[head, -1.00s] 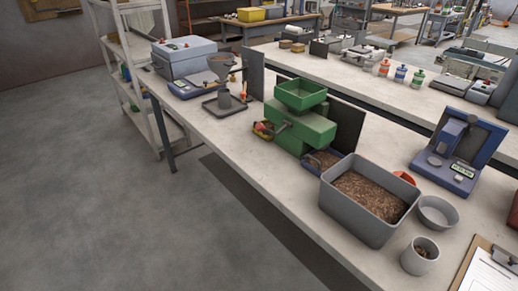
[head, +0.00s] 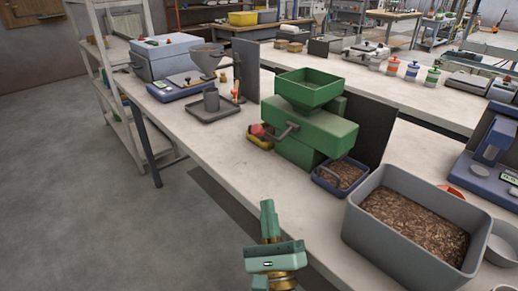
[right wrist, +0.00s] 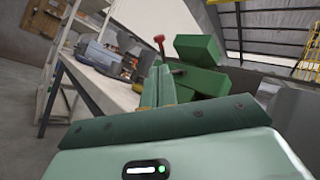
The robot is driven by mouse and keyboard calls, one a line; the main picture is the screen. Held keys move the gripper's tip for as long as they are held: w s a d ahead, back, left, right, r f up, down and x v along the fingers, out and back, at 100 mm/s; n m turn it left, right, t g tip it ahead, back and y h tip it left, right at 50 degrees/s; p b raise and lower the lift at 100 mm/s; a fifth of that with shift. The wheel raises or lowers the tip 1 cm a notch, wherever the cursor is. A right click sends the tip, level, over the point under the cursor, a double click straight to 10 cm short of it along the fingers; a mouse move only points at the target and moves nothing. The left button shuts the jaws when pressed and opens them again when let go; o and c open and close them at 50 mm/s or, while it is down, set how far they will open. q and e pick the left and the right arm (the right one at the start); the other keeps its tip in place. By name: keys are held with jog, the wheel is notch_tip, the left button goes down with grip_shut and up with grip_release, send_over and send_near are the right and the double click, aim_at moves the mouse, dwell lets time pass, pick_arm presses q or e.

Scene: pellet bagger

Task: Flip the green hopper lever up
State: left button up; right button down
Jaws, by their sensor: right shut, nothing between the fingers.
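The green hopper machine (head: 316,132) stands on the bench, with a square green hopper (head: 308,88) on top. A dark grey lever (head: 285,131) sticks out of its left front side, sloping toward the lower left. A red knob shows near its end; in the right wrist view a red knob (right wrist: 159,39) stands on a dark stem left of the green machine. I cannot tell for sure that the knob belongs to the lever. My right gripper (head: 267,205) is shut and empty, in front of the bench edge, below and apart from the lever. My left gripper is out of view.
A yellow tray (head: 262,142) and a blue tray (head: 342,187) of pellets flank the machine's foot. A big grey bin (head: 362,222) of pellets stands at right. A dark panel (head: 371,135) stands behind the machine. The bench front left of it is clear.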

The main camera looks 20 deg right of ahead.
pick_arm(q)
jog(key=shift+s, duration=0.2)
pick_arm(e)
jog(key=shift+w, duration=0.1)
pick_arm(q)
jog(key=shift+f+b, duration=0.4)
jog(key=shift+b, duration=0.05)
pick_arm(e)
jog(key=x, duration=1.3)
jog(key=shift+w, duration=0.4)
jog(key=shift+r, duration=0.15)
